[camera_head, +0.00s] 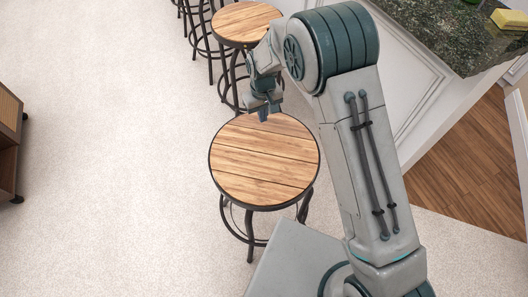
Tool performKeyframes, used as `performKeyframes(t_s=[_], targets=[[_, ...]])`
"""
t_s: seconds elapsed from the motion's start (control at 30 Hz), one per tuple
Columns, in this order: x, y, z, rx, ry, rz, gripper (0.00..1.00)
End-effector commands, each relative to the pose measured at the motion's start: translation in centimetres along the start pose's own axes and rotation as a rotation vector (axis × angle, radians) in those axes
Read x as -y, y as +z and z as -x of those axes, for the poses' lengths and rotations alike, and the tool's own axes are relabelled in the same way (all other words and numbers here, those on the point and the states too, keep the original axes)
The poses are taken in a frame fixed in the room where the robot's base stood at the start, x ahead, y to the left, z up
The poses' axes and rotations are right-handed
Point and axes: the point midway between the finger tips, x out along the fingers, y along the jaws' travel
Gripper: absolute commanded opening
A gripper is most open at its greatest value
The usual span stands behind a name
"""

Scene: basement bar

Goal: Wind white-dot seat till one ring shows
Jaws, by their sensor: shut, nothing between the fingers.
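The nearest bar stool has a round wooden plank seat (262,172) with a dark metal rim. Its dark curved legs (250,238) show below the seat. No white dot and no rings can be made out on it; its centre post is hidden under the seat. My gripper (263,117) is shut and empty, pointing down at the far edge of this seat. I cannot tell whether it touches the rim. A second wooden stool seat (243,23) is behind it, partly covered by my arm, and no dot shows on it.
More dark stool legs (196,30) stand at the top left of the row. A dark granite counter (455,35) with a yellow block (509,18) is at the upper right. A wooden cabinet (9,145) is at the left edge. The pale carpet (110,150) between is clear.

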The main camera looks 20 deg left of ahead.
Motion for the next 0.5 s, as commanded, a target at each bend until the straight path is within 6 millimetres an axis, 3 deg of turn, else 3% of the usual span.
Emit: performKeyframes(t_s=[0.5], targets=[[-5.0,8.5,0.0,0.001,0.000,-0.004,0.00]])
